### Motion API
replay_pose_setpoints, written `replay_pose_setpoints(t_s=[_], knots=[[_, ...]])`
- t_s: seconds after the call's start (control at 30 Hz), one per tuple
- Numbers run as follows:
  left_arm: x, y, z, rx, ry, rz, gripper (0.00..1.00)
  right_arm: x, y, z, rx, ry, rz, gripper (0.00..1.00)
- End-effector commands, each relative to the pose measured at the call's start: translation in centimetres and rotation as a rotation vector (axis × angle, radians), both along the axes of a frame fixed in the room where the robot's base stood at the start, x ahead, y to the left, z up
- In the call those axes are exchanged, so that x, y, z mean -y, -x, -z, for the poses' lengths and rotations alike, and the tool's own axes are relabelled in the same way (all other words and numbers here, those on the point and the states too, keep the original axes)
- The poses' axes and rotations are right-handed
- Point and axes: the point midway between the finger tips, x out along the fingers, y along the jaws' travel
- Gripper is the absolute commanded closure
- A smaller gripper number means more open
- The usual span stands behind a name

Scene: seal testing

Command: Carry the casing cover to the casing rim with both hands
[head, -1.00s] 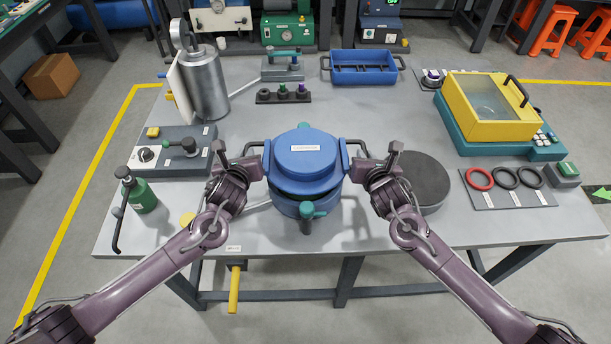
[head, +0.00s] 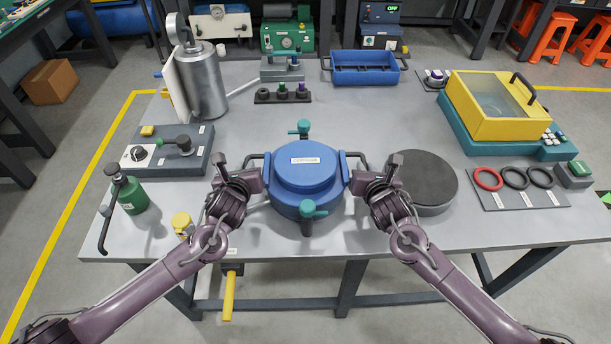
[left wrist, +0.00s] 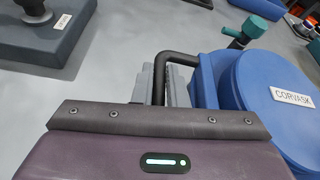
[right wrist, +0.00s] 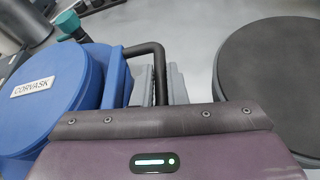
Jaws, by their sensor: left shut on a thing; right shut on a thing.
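The casing cover (head: 305,172) is a round blue lid with a white label and a black handle on each side. It is over the blue casing (head: 300,211) and looks level. I cannot tell whether it touches the rim, which is hidden under it. Teal clamps show at the casing's back (head: 301,128) and front (head: 309,209). My left gripper (head: 252,178) is shut on the cover's left handle (left wrist: 176,57). My right gripper (head: 360,180) is shut on its right handle (right wrist: 150,48). The cover (left wrist: 280,85) also shows in both wrist views.
A dark round plate (head: 418,180) lies just right of my right gripper. A grey fixture (head: 170,150) and a green bottle (head: 133,195) stand at the left. Sealing rings lie on a mat (head: 520,197) at the right. The table behind the casing is mostly clear.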

Motion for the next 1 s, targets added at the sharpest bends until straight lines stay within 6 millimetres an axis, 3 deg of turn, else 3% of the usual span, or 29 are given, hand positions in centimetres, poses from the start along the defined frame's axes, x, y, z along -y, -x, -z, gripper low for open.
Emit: replay_pose_setpoints(t_s=[0.03, 0.07, 0.23, 0.63, 1.0], knots=[[-0.1, -0.1, 0.0, 0.005, 0.002, -0.002, 1.0, 0.1, -0.1, 0.0, 0.005, -0.002, 0.003, 1.0], [-0.1, 0.0, 0.2, 0.001, -0.001, -0.002, 0.86, 0.1, 0.0, 0.2, 0.001, 0.001, 0.002, 0.86], [-0.1, 0.0, 0.1, 0.0, 0.0, -0.001, 0.66, 0.1, 0.0, 0.1, 0.0, 0.0, 0.001, 0.66], [0.0, 0.9, -0.2, -0.001, -0.001, 0.001, 0.66, 0.0, 0.0, 0.1, 0.0, 0.0, 0.0, 0.66], [-0.1, 7.7, -3.0, -0.001, -0.001, 0.002, 0.66, 0.0, 0.0, 0.1, 0.0, 0.0, 0.0, 0.66]])
